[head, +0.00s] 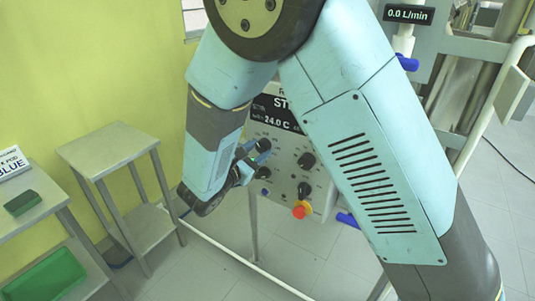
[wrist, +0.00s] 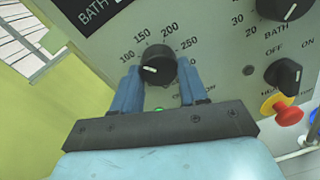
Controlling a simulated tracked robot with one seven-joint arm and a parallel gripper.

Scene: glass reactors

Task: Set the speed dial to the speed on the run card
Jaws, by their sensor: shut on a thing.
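The speed dial (wrist: 156,62) is a round black knob with a white mark on a grey panel in the wrist view. Printed numbers 100, 150, 200 and 250 curve around its top. The white mark points left, a little below the 100. My gripper (wrist: 157,76) has one blue finger on each side of the knob and is shut on it. In the head view my gripper (head: 254,156) reaches the left part of the control panel (head: 318,168). The panel display reads 24.0 C. I cannot make out a run card with a speed.
A black OFF/ON knob (wrist: 284,75) and a red button on a yellow base (wrist: 288,113) sit right of the dial.

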